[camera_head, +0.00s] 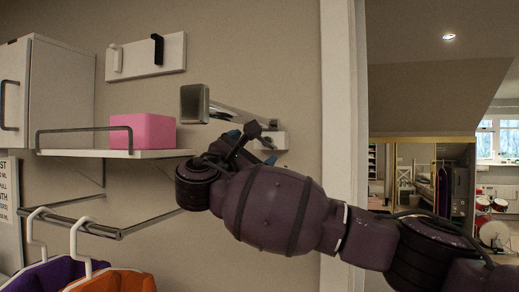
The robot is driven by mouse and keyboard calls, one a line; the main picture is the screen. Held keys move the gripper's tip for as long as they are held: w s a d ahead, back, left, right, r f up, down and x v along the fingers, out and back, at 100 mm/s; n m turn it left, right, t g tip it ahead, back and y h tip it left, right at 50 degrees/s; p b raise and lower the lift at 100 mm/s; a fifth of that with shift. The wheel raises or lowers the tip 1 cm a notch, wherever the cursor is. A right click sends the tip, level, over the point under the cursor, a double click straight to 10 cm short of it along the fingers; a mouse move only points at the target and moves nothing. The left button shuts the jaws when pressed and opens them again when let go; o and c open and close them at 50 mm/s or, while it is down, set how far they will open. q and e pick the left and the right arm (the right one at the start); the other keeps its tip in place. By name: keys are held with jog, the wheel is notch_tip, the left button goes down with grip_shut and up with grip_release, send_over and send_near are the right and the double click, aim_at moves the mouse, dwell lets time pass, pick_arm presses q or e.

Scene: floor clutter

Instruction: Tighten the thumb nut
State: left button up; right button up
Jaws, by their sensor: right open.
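I cannot make out a thumb nut for certain. My right gripper (258,140) is open, in front of the wall at the picture's middle, its arm coming in from the right. Its dark fingers overlap a small white wall plate (279,140). Small blue parts (270,160) show beside the fingers; I cannot tell whether they belong to the gripper or to a fitting behind it. My left gripper is not in view.
A white shelf (90,153) with a metal rail holds a pink box (143,131). Below it a metal bar (85,227) carries white hangers with purple and orange items. A hook board (146,57) and white cabinet (62,85) are upper left. A door frame (344,100) stands right.

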jog(key=v, duration=0.6)
jog(key=shift+b, duration=0.35)
